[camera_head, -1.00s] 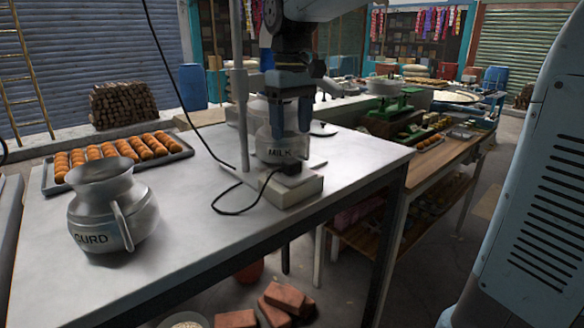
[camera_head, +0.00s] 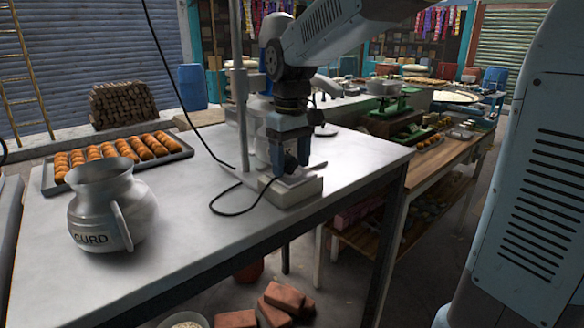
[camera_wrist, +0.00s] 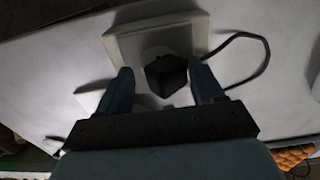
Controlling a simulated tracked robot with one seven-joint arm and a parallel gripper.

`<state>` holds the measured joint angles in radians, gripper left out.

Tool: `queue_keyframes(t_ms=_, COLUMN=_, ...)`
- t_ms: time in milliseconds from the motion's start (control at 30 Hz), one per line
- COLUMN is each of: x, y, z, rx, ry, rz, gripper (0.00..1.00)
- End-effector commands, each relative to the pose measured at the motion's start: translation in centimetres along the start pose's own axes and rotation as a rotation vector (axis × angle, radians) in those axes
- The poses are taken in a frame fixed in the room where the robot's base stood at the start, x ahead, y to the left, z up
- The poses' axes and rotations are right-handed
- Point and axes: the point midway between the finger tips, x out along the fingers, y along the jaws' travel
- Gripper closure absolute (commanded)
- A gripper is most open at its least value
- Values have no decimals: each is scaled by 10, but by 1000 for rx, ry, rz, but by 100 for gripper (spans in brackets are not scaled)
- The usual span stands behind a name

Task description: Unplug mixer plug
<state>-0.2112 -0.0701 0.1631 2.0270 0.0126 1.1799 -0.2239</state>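The black mixer plug (camera_wrist: 167,75) sits on the white socket box (camera_wrist: 197,25) in the wrist view, its black cord curling off to the right. In the head view the socket box (camera_head: 296,192) stands on the metal table near its front edge. My gripper (camera_head: 290,158) points down at the box and partly hides the plug. In the wrist view my gripper (camera_wrist: 160,68) is open, one finger on each side of the plug. A gap shows at the left finger; the right finger is close, and I cannot tell whether it touches.
A metal curd pot (camera_head: 112,205) stands at the table's left, before a tray of orange rolls (camera_head: 182,152). The milk pot (camera_head: 262,150) and an upright pole (camera_head: 242,100) are just behind my gripper. The table's middle left is clear.

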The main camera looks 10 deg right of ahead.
Motion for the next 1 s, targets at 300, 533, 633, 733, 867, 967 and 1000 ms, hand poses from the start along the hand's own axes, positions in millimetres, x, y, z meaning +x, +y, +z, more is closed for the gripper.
queue_keyframes(t_ms=300, x=4, y=0, z=2, rx=-1, ry=-9, rz=-1, gripper=34)
queue_keyframes(t_ms=533, x=4, y=-1, z=2, rx=-1, ry=-11, rz=-2, gripper=34)
queue_keyframes(t_ms=633, x=5, y=-2, z=2, rx=-1, ry=-12, rz=-2, gripper=34)
queue_keyframes(t_ms=733, x=5, y=-4, z=2, rx=-2, ry=-13, rz=-2, gripper=34)
queue_keyframes(t_ms=867, x=5, y=-8, z=2, rx=-3, ry=-14, rz=-2, gripper=34)
queue_keyframes(t_ms=967, x=5, y=-9, z=2, rx=-3, ry=-14, rz=-3, gripper=34)
queue_keyframes(t_ms=1000, x=5, y=-9, z=2, rx=-3, ry=-14, rz=-3, gripper=34)
